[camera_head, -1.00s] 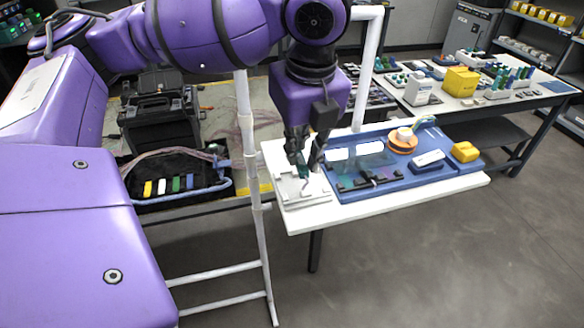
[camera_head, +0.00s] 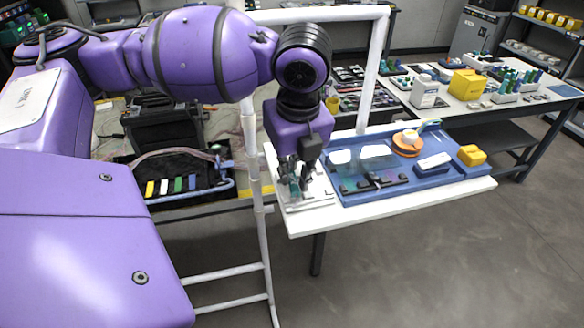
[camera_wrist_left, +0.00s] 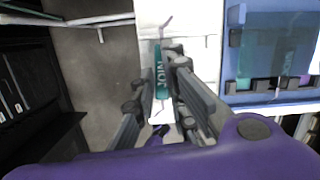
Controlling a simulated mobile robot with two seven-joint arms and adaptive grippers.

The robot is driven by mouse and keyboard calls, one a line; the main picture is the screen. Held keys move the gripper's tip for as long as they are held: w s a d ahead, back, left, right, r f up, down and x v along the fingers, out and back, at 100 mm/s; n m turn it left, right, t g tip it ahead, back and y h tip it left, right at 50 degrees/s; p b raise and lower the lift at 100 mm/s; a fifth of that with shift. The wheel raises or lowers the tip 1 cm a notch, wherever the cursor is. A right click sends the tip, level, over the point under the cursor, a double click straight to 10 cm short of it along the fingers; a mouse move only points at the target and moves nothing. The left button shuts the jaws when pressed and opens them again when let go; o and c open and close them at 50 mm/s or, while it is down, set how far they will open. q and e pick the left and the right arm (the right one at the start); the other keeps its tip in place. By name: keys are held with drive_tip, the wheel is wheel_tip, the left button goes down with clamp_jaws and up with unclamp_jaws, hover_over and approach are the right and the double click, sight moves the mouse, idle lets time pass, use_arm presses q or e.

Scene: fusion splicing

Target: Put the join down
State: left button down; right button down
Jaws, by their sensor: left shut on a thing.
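My left gripper (camera_head: 294,188) points down over the left end of the white table. In the left wrist view my left gripper (camera_wrist_left: 163,120) has its fingers closed around the join (camera_wrist_left: 161,78), a teal strip with white lettering. A thin purple strand stands out from the join's far end. In the head view the join (camera_head: 295,183) is a small teal patch, partly hidden between the fingers. It is low over a pale plate (camera_head: 318,203); I cannot tell whether it touches. My right gripper is not in view.
A white frame post (camera_head: 256,200) stands left of the table. A black bin (camera_head: 170,195) with coloured tags is further left.

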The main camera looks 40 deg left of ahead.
sight(296, 189)
use_arm(q)
drive_tip(key=shift+f, duration=0.15)
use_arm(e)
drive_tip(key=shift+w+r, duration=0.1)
use_arm(q)
drive_tip(key=shift+f, duration=0.3)
drive_tip(key=c, duration=1.8)
unclamp_jaws()
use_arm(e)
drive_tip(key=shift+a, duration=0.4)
use_arm(q)
drive_tip(key=shift+o, duration=0.2)
